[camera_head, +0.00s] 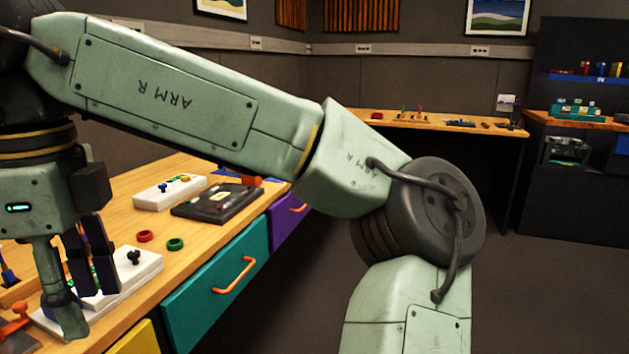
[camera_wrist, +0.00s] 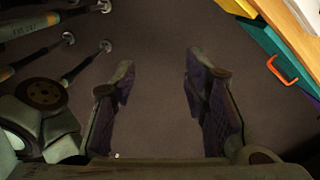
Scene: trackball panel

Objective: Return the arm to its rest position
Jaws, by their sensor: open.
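My gripper (camera_head: 88,285) points down at the left of the head view, at the end of my pale green arm. In the wrist view my gripper (camera_wrist: 158,88) has its two dark fingers wide apart, with only dark floor (camera_wrist: 155,125) between them. It holds nothing. The arm is bent, its elbow joint high at the centre right of the head view. The gripper overlaps the wooden workbench (camera_head: 118,187) in the head view, but the wrist view shows it over the floor, clear of the bench edge.
A teal drawer (camera_head: 215,285) with an orange handle (camera_head: 234,275) faces the floor. A second bench (camera_head: 440,125) stands behind.

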